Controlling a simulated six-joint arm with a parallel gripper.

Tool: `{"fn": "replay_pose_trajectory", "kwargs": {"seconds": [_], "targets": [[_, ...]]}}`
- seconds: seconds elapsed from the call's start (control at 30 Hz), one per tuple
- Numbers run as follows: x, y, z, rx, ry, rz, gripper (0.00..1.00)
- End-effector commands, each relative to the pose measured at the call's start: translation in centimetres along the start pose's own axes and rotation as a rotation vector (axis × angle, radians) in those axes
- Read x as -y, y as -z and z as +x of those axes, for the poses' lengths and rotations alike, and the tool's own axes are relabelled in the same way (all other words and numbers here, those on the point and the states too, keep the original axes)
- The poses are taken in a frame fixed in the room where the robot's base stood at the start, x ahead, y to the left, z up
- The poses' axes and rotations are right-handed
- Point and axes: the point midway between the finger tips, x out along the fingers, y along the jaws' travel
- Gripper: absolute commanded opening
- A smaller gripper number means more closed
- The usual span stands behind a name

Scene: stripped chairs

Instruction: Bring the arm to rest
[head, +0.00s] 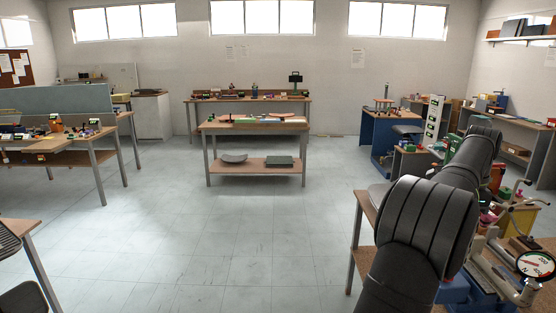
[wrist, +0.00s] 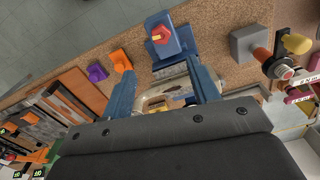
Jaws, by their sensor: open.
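My gripper (wrist: 162,76) shows in the wrist view with its two blue fingers spread apart. It is open, with nothing visibly clamped between the fingers. Below it is a brown worktop (wrist: 215,40) with a blue fixture (wrist: 183,44) that carries a red knob. A pale curved part lies in line with the gap between the fingers; I cannot tell whether it touches them. In the head view my dark arm reaches across the right side, and my gripper cannot be made out there.
In the wrist view, a purple block (wrist: 97,72), an orange block (wrist: 121,61) and a grey block (wrist: 250,42) sit around the gripper. In the head view, a dial gauge (head: 536,265) stands at lower right. The floor (head: 220,240) is clear before the middle table (head: 210,127).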

Motion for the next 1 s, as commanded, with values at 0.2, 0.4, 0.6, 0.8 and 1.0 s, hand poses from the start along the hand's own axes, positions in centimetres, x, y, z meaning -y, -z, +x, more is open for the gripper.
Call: {"fn": "replay_pose_trajectory", "kwargs": {"seconds": [0.2, 0.4, 0.6, 0.8, 1.0], "targets": [[-0.1, 0.0, 4.1, 0.001, -0.002, 0.0, 0.55], [-0.1, 0.0, 8.2, 0.0, -0.001, 0.0, 0.55], [-0.1, 0.1, 12.2, -0.001, -0.001, 0.001, 0.55], [0.0, 0.1, 14.8, -0.004, 0.003, -0.047, 0.55], [0.0, 0.1, 14.7, -0.004, 0.002, -0.21, 0.55]]}}
